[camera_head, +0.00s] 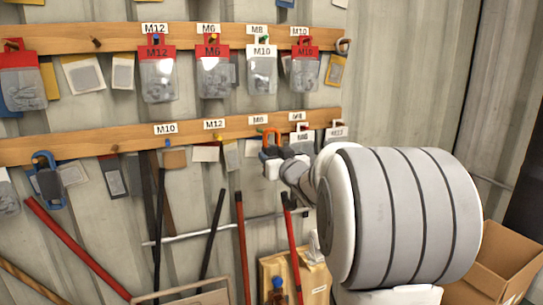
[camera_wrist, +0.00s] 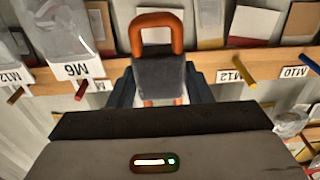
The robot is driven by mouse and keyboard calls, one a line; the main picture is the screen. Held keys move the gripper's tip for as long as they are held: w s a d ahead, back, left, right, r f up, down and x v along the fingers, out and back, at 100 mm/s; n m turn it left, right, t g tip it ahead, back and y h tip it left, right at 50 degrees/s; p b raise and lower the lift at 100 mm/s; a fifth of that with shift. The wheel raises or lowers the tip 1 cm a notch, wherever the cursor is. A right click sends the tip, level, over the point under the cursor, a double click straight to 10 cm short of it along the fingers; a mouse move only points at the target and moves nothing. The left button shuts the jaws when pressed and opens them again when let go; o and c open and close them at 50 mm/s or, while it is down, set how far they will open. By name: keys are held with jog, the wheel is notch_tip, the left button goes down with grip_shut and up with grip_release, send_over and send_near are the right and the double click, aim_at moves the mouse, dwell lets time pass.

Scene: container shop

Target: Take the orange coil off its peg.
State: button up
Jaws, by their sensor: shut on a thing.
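The orange coil (camera_head: 272,131) is a narrow upright loop near the lower wooden rail, by the M8 label. In the wrist view, which is upside down, the orange coil (camera_wrist: 178,35) has a dark grey wrap around its middle. My gripper (camera_head: 271,161) is at the coil in the head view. In the wrist view my gripper (camera_wrist: 159,92) has its dark fingers on either side of the wrap, shut on it. The coil's peg is hidden behind the coil and gripper, so I cannot tell whether the coil still hangs on it.
The lower rail (camera_head: 95,142) and upper rail (camera_head: 95,38) carry several pegs, labels and hanging bags. A blue coil (camera_head: 47,187) hangs at the left. Long-handled tools lean below. A cardboard box (camera_head: 512,262) stands at the lower right.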

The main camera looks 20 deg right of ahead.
jog(key=s, duration=0.3)
dwell(0.4)
